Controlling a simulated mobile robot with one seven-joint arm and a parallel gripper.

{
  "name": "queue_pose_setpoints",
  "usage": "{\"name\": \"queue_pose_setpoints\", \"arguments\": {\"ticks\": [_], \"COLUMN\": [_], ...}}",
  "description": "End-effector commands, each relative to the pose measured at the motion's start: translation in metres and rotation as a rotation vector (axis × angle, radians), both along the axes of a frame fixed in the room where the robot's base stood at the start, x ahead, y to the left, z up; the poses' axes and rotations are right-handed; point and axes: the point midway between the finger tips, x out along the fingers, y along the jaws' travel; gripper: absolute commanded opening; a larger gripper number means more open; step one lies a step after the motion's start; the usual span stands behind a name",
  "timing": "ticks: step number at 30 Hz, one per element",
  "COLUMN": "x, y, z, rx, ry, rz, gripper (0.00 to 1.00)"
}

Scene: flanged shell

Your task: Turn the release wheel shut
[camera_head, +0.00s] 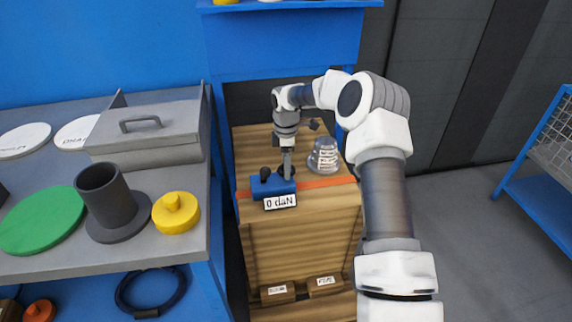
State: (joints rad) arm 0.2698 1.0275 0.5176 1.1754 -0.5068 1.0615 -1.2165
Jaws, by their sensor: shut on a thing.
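A blue block (260,187) with a "0 daN" label (280,202) sits on an orange strap across the top of a wooden crate. A small black knob (265,173) stands on the block's left part; I cannot tell whether it is the release wheel. My gripper (287,174) points straight down at the right part of the block, just right of the knob. Its fingers are shut on a small part there, which they mostly hide.
A grey labelled flanged shell (323,156) stands on the crate (300,230), close right of my gripper. The left bench (130,255) holds a grey lidded box (150,135), a dark flanged pipe (107,195), a yellow knobbed cap (176,212) and a green disc (42,220).

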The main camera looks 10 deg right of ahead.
Motion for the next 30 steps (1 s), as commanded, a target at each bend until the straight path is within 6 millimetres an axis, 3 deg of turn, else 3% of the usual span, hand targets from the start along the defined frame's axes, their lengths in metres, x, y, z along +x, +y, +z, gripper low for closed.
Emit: {"name": "queue_pose_setpoints", "arguments": {"ticks": [14, 30], "x": [0.0002, 0.001], "y": [-0.0001, 0.0003], "z": [0.002, 0.0021], "rx": [-0.001, -0.001], "ry": [0.0, -0.001], "rz": [-0.094, -0.564], "gripper": [0.17, 0.17]}}
